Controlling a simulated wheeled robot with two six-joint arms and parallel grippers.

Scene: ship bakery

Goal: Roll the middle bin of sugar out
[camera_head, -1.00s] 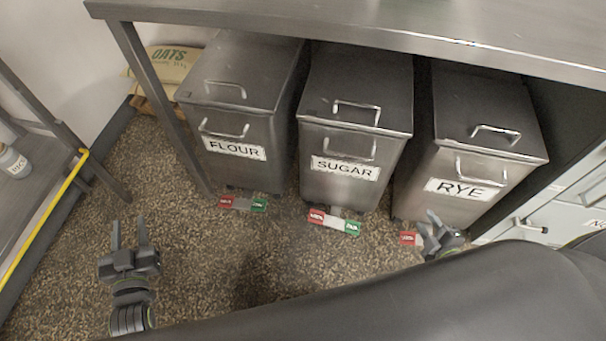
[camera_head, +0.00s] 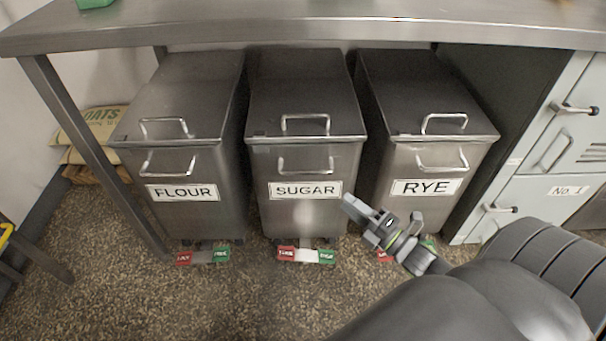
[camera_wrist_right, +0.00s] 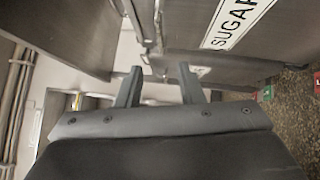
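The sugar bin (camera_head: 265,222) is a grey metal bin with a lid, standing in the middle under the steel table. Its front has a SUGAR label (camera_head: 305,190) and a bar handle (camera_head: 305,166); a second handle (camera_head: 305,121) is on the lid. A red pedal (camera_head: 287,254) and a green pedal (camera_head: 327,257) sit at its base. My right gripper (camera_head: 383,210) is open and empty, in front of the gap between the sugar and rye bins, below handle height. The right wrist view shows its fingers (camera_wrist_right: 160,78) apart, with the SUGAR label (camera_wrist_right: 236,18) beyond. My left gripper is out of view.
The flour bin (camera_head: 190,218) stands to the left and the rye bin (camera_head: 425,212) to the right, each with pedals. The steel table (camera_head: 300,27) covers the bins. A grey cabinet (camera_head: 520,195) is at right, oats sacks (camera_head: 100,125) at left. Speckled floor in front is clear.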

